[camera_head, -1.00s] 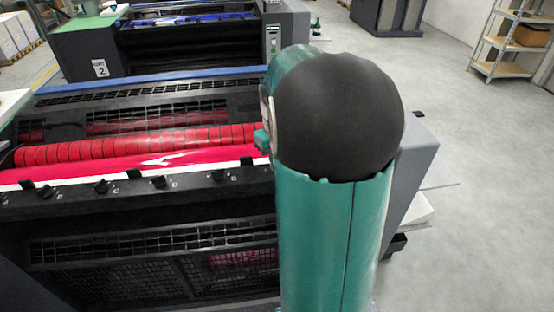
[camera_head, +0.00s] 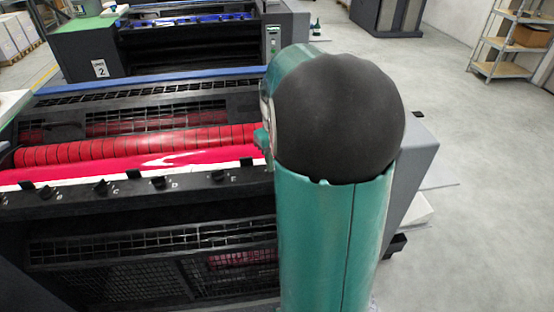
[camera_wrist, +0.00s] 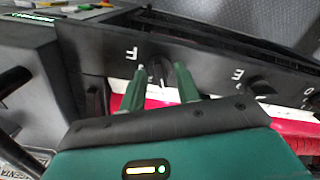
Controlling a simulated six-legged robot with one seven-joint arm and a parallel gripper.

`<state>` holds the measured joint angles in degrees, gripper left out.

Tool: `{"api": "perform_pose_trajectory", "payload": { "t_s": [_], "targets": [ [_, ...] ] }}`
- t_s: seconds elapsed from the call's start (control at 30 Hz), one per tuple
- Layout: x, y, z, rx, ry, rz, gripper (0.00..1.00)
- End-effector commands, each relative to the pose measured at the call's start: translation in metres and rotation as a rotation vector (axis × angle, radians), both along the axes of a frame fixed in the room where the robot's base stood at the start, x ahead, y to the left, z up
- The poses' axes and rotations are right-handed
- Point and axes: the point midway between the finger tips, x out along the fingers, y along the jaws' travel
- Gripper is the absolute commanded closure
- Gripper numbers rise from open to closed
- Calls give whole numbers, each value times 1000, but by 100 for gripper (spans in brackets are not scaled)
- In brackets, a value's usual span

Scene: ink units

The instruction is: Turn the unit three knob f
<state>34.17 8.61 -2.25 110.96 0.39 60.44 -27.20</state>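The knob f (camera_wrist: 158,70) is a small black knob beside a white letter F on a dark strip in the wrist view. My gripper (camera_wrist: 160,68) is open, with one green finger on each side of the knob. Gaps show between the knob and both fingers; whether the fingertips reach around it in depth I cannot tell. The knob's pointer looks close to upright in this view.
Knob E (camera_wrist: 262,86) sits to the right on the same strip. Unit 2 (camera_head: 100,68) stands behind.

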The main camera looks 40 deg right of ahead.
Motion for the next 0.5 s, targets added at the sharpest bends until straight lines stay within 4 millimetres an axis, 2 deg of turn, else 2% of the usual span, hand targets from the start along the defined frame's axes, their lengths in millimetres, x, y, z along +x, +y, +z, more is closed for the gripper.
{"api": "perform_pose_trajectory", "payload": {
  "t_s": [0.17,0.5],
  "targets": [
    [1,0,26,-3,-4,0,68],
    [1,0,100,-4,-4,1,68]
  ]
}}
